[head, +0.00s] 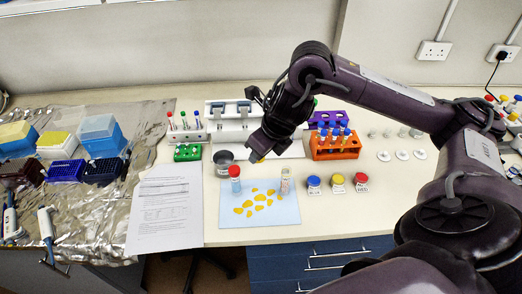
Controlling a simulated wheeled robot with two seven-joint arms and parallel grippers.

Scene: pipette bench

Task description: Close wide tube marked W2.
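Two wide tubes stand upright on a light blue mat (228,215). The left tube (235,185) has a red cap and a blue band. The right tube (285,184) is clear with a pale label and shows no coloured cap. I cannot read either marking, so I cannot tell which is W2. My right gripper (262,153) hangs above the back of the mat, up and left of the clear tube. A small yellow bit shows at its fingertips; I cannot tell whether it is a held cap. My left gripper is out of view.
Yellow-orange patches (262,195) lie on the mat. Blue (313,184), yellow (337,183) and red (361,182) lidded jars stand to its right. An orange rack (335,150) and a metal pot (223,160) stand behind. A paper sheet (165,210) lies left.

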